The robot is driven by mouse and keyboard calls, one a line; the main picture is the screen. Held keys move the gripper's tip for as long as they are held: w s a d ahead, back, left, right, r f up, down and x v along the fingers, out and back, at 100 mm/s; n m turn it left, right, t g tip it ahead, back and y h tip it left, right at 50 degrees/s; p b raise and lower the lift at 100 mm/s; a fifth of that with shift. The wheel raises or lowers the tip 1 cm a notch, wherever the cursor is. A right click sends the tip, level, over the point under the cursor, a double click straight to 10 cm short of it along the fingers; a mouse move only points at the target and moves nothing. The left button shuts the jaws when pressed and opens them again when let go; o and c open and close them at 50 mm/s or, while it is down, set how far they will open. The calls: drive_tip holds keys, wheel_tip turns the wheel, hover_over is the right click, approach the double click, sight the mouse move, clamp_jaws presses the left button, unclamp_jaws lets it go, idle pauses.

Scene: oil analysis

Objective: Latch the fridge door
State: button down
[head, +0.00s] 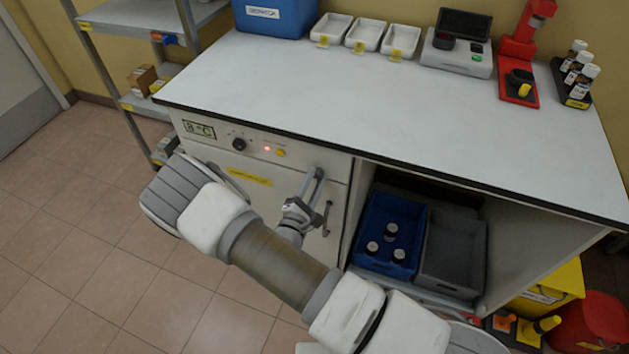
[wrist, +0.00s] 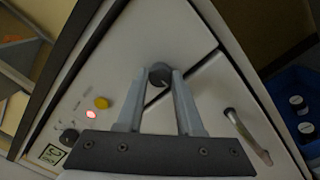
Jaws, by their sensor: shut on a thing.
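The fridge is the white cabinet under the left part of the bench, and its door (head: 283,195) looks shut, with a thin dark seam above it. The door's bar handle (head: 327,217) also shows in the wrist view (wrist: 246,137). A dark round knob (wrist: 160,72), seemingly the latch, sits near the seam. My gripper (head: 317,176) is at the door's upper right. In the wrist view my gripper's fingertips (wrist: 161,80) are shut on the knob, one on each side. My arm hides the lower part of the door in the head view.
The control panel has a dial (head: 239,144), a red light and a yellow button (head: 281,153). Right of the fridge, an open bay holds a blue crate (head: 375,262) with several bottles and a grey crate (head: 452,250). A metal shelf (head: 130,100) stands left.

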drive_tip(key=shift+m, duration=0.3)
drive_tip(key=c, duration=0.6)
unclamp_jaws()
drive_tip(key=shift+o, duration=0.2)
drive_tip(key=v, duration=1.7)
drive_tip(key=shift+s+f+p, duration=0.2)
drive_tip(key=shift+p, duration=0.15)
